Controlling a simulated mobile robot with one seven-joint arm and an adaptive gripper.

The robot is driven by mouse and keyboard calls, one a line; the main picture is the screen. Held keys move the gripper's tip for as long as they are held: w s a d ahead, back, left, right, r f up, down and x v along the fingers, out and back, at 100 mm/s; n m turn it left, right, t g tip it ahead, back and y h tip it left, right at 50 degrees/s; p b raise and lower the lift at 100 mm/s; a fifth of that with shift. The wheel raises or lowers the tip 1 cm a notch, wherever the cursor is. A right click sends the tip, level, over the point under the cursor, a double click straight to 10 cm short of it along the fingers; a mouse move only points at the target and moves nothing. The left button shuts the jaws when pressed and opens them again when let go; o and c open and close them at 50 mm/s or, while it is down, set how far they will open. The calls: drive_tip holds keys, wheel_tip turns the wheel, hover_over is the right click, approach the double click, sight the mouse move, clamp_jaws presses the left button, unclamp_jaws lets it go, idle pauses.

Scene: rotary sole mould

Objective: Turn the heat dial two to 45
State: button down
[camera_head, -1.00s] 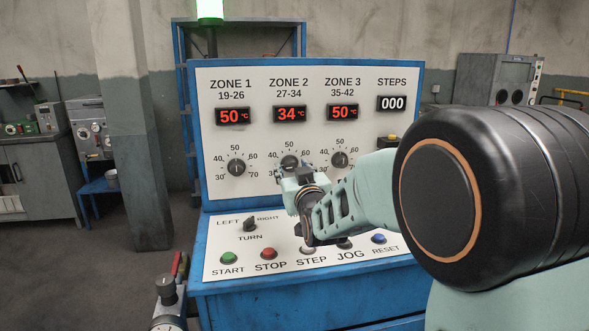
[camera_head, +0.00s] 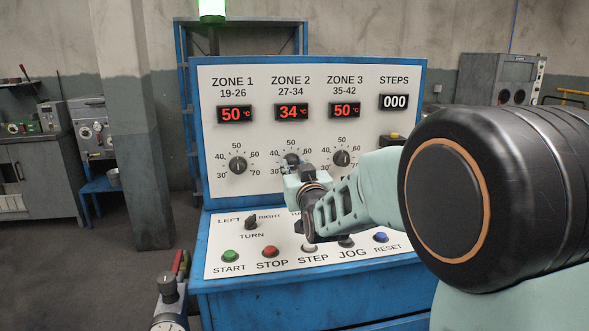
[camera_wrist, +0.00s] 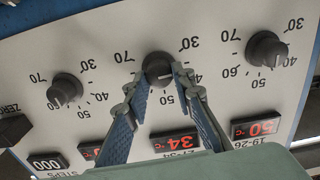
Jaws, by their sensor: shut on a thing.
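The zone 2 heat dial (camera_head: 291,159) is a black knob on the white upright panel. It is partly hidden by my gripper in the head view. In the wrist view the same dial (camera_wrist: 157,69) sits between the fingertips of my gripper (camera_wrist: 158,80), which is shut on it. The scale numbers around it show, upside down in the wrist view. The zone 2 display (camera_head: 291,113) reads 34 °C. It also shows in the wrist view (camera_wrist: 174,139).
The zone 1 dial (camera_head: 237,165) and zone 3 dial (camera_head: 341,158) stand either side. Their displays (camera_head: 234,114) (camera_head: 344,110) read 50 °C. Below is a sloped desk with a turn switch (camera_head: 251,222), a green start button (camera_head: 230,256) and a red stop button (camera_head: 270,251).

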drive_tip(key=m+b, duration=0.2)
drive_tip(key=b, duration=0.1)
drive_tip(key=m+b, duration=0.1)
drive_tip(key=shift+d+f+m, duration=0.1)
drive_tip(key=shift+f+m, duration=0.15)
drive_tip(key=shift+m, duration=0.05)
drive_tip(key=m+b, duration=0.3)
drive_tip(key=shift+m+b, duration=0.3)
drive_tip(key=shift+b, duration=0.1)
drive_tip(key=m+b, duration=0.3)
drive_tip(key=shift+m, duration=0.4)
drive_tip(key=shift+r+m+b, duration=0.1)
drive_tip(key=shift+m+b, duration=0.55)
drive_tip(key=shift+m, duration=0.25)
drive_tip(key=c, duration=1.6)
unclamp_jaws()
drive_tip(key=shift+r, duration=0.1)
